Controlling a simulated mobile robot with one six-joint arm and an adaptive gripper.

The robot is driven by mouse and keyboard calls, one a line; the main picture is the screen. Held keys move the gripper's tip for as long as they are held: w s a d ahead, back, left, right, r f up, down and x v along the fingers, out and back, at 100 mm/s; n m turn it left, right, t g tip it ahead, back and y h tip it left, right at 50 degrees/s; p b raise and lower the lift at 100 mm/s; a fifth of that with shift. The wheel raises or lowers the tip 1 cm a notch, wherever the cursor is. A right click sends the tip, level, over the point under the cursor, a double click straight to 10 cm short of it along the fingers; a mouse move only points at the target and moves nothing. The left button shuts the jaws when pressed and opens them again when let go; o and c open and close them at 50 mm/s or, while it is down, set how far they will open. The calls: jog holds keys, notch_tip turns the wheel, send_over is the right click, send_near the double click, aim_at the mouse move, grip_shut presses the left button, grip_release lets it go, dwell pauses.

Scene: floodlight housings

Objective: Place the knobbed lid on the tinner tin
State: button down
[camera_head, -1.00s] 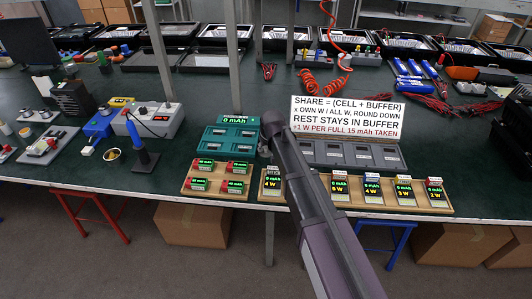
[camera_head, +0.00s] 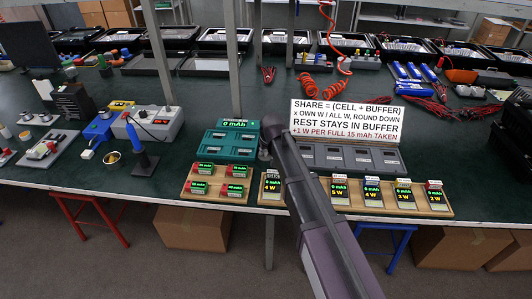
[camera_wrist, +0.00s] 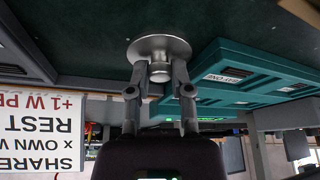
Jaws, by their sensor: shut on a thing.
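In the wrist view, my gripper (camera_wrist: 158,82) is shut on the knob of a round silver metal lid (camera_wrist: 148,46). The lid's flat disc lies beyond the fingertips, close to the dark green bench top. In the head view my arm reaches over the bench beside the teal charger, and it hides most of the gripper and the lid. A small round open tin (camera_head: 111,158) with a brassy rim, which looks like the tinner tin, stands near the front left bench edge, well left of my gripper. It does not show in the wrist view.
A blue soldering iron stand (camera_head: 143,160) and a grey station (camera_head: 158,122) stand right of the tin. The teal charger (camera_head: 229,143), a grey charger (camera_head: 350,158), a sign (camera_head: 346,120) and wooden cell trays (camera_head: 219,187) surround my arm. A bench post (camera_head: 233,60) rises behind.

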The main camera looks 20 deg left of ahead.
aim_at(265, 152)
jog(key=shift+r, duration=0.25)
notch_tip(265, 152, up, 10)
jog(key=p, duration=1)
jog(key=shift+f, duration=0.25)
dwell(0.6)
